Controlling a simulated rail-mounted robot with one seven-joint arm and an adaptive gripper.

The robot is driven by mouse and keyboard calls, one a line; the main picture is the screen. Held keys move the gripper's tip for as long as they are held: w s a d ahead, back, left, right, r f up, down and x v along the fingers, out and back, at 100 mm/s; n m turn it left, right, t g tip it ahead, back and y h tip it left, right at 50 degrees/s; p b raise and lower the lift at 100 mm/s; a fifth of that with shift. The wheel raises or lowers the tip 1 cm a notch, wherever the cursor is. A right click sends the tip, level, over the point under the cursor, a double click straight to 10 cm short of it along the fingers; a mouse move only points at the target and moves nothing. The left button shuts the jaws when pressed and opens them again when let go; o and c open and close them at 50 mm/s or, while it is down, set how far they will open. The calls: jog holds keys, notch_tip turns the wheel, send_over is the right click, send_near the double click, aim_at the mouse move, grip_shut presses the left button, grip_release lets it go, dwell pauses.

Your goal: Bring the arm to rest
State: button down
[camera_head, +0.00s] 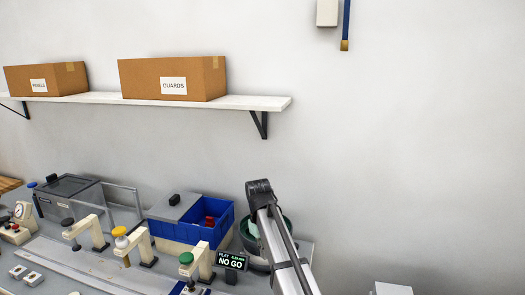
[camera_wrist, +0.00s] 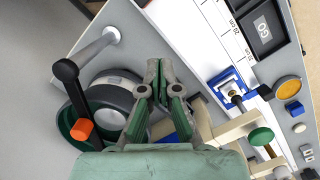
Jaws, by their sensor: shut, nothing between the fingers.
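In the wrist view my gripper (camera_wrist: 160,75) has its green-grey fingers drawn together, with nothing held between them. It hangs above the bench beside a dark green bowl feeder (camera_wrist: 72,122) with a grey round centre. Whether the fingers touch anything below cannot be told. My gripper cannot be made out there.
A display reading NO GO (camera_head: 231,261) stands left of my arm. Blue bins (camera_head: 205,232) and several cream posted fixtures (camera_head: 140,240) line the bench. A shelf (camera_head: 240,102) with two cardboard boxes is above.

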jog(key=s+d+f+m+g, duration=0.1)
jog(key=s+d+f+m, duration=0.25)
jog(key=d+f, duration=0.9)
jog(key=s+d+f+m+g, duration=0.1)
jog(key=s+d+f, duration=0.1)
jog(key=s+f, duration=0.55)
jog(key=s+d+f, duration=0.2)
jog(key=s+f, duration=0.2)
jog(key=f, duration=0.7)
jog(key=s+f+g, duration=0.1)
jog(key=s+f, duration=0.5)
jog(key=s, duration=0.5)
jog(key=s+f+m+g, duration=0.1)
jog(key=s+f, duration=0.4)
jog(key=s, duration=0.7)
jog(key=s+f+m+g, duration=0.1)
jog(key=s+f, duration=0.5)
jog(key=s, duration=0.6)
jog(key=shift+a+f+g+y, duration=0.25)
jog(key=shift+f+g+y, duration=0.05)
jog(key=shift+f+y, duration=0.1)
